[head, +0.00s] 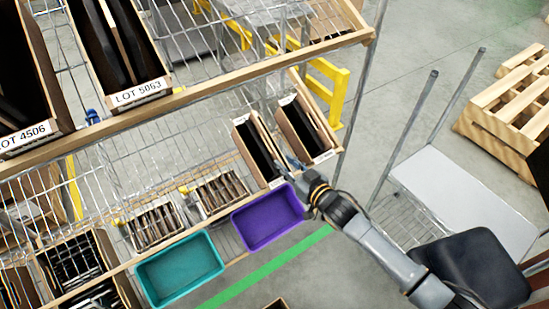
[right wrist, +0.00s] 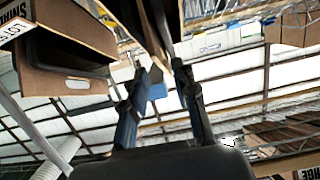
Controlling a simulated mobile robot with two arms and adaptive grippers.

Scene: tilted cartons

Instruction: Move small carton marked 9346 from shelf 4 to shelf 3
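Two tall narrow cartons with dark contents stand tilted at the right end of the lower shelf in the head view: a left one (head: 249,150) and a right one (head: 319,128). Their small white labels are too small to read, so I cannot tell which is 9346. My right gripper (head: 290,168) is at the front lower edge of these cartons. In the right wrist view its two fingers (right wrist: 160,72) stand apart, with no carton clearly clamped between them. A brown carton with a hand hole (right wrist: 65,82) is left of the fingers. My left gripper is out of view.
Larger cartons, LOT 5063 (head: 138,93) and LOT 4506 (head: 24,137), stand on the shelf above. A cart (head: 455,195) and a wooden pallet (head: 510,105) are at right.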

